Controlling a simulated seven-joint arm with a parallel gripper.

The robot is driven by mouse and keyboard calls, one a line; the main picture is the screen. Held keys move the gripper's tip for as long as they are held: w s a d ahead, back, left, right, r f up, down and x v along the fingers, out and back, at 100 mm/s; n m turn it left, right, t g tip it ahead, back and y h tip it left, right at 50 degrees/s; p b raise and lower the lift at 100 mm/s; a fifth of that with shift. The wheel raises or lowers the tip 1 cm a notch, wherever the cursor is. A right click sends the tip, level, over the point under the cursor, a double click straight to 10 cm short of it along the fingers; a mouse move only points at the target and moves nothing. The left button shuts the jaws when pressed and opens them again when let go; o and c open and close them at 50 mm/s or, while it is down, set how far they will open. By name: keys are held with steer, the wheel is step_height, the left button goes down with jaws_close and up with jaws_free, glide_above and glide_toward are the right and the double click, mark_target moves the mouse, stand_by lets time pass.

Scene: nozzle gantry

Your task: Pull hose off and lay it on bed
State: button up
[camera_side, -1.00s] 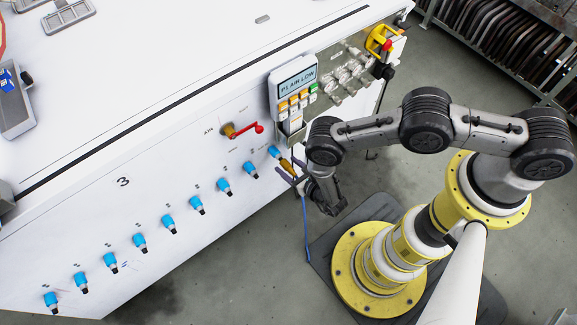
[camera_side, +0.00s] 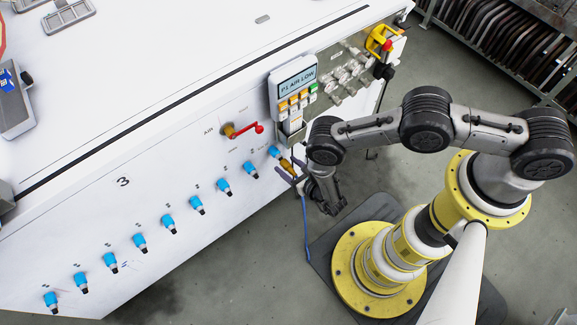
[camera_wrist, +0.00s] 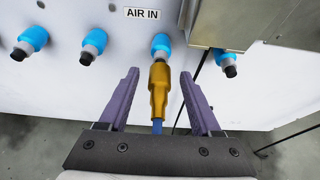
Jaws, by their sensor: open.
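The blue hose (camera_side: 306,235) hangs down from the front panel in the side view. Its brass end fitting (camera_wrist: 158,90) sits against a blue port (camera_wrist: 160,45) below the "AIR IN" label in the wrist view. My gripper (camera_wrist: 160,78) is open, with one purple finger on each side of the brass fitting and gaps showing between. In the side view my gripper (camera_side: 293,176) is at the same fitting (camera_side: 286,164), partly covering it. The white bed (camera_side: 190,50) is the broad top of the machine.
A row of several blue ports (camera_side: 167,222) runs along the front panel. A red-handled valve (camera_side: 245,129) is above the fitting. A control pendant (camera_side: 294,90) hangs close to my wrist. Grey clamps (camera_side: 68,14) lie on the bed; its middle is clear.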

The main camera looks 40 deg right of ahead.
mark_target(295, 176)
jaws_close()
stand_by(0.4)
steer(key=shift+s, duration=0.15)
stand_by(1.1)
steer(key=shift+s, duration=2.85)
